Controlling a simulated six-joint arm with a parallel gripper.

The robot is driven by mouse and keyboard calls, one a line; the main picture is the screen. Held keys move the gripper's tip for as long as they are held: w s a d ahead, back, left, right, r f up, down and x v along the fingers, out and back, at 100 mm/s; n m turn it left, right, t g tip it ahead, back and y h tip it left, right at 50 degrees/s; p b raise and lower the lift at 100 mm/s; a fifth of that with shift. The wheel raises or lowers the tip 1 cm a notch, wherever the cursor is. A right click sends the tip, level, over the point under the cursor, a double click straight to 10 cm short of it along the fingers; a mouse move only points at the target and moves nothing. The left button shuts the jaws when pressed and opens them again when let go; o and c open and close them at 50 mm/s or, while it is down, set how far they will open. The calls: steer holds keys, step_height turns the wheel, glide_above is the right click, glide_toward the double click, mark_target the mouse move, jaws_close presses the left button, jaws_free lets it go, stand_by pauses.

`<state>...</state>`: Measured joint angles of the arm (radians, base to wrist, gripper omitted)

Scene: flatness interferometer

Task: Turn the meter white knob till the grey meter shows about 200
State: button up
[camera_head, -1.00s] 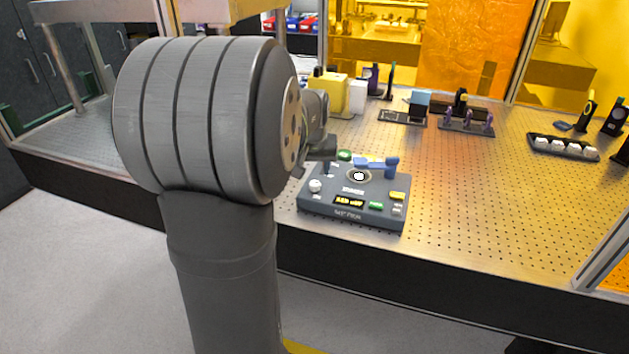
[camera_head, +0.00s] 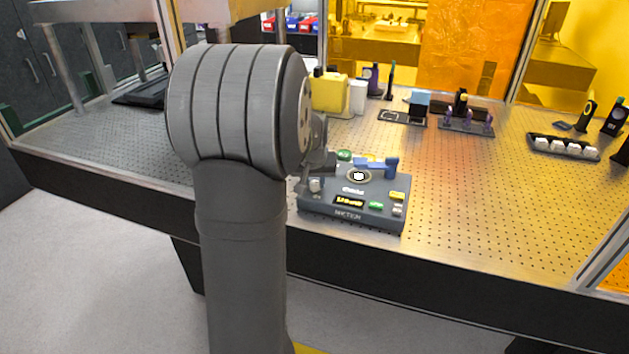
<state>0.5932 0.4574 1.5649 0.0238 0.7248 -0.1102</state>
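The grey meter (camera_head: 374,216) stands on the perforated bench top, with a small dark display (camera_head: 349,201) showing yellow characters too small to read surely. The meter's white knob (camera_head: 315,185) is at its left side, partly covered by my gripper. My gripper (camera_head: 308,184) is low at the meter's left edge, with a finger beside the knob. I cannot tell whether it touches the knob, or whether it is open or shut, since my arm hides much of it.
The meter also carries a blue lever (camera_head: 391,166), a green button (camera_head: 376,205) and a yellow button (camera_head: 397,195). The bench to the right of the meter is clear.

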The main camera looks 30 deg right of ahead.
steer(key=shift+m, duration=0.3)
steer(key=m+g+h, duration=0.1)
steer(key=m, duration=0.2)
steer(key=shift+w+a, duration=0.1)
steer(key=shift+m+g+h, duration=0.4)
steer(key=shift+m+g, duration=0.4)
steer(key=shift+m, duration=1.4)
steer(key=o, duration=1)
steer(key=shift+r, duration=0.1)
steer(key=v, duration=1.7)
steer(key=shift+a, duration=0.2)
